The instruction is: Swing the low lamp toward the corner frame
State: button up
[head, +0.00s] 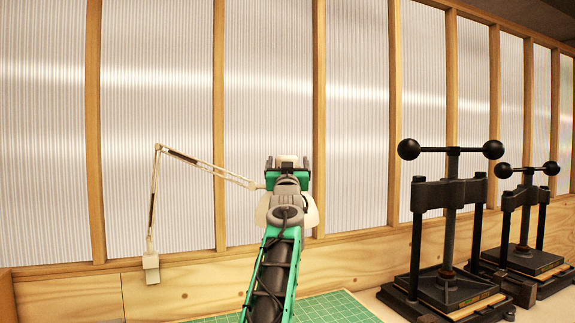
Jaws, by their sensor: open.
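The low lamp is a thin cream jointed arm (205,166) that rises from a small clamp base (151,268) on the wooden ledge at left. Its upper arm slopes down to the right to a cream shade (312,216), mostly hidden behind my arm. My gripper (288,162) is at the shade, in front of or above it, pointing away from the camera. Its jaws are open; I cannot tell whether they touch or surround any part of the lamp. I cannot tell which of the wooden uprights is the corner frame.
Two black screw presses (447,235) (525,225) with ball-ended handles stand on the bench at right. A green gridded mat (335,307) lies at the front centre. Wooden studs (219,125) and ribbed translucent panels form the back wall.

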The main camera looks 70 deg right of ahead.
jog(key=shift+f, duration=0.2)
jog(key=b+v, duration=0.6)
jog(key=v, duration=0.1)
jog(key=shift+s+a+b, duration=0.1)
jog(key=shift+a+b, duration=0.2)
jog(key=shift+b, duration=0.05)
jog(key=shift+r, duration=0.1)
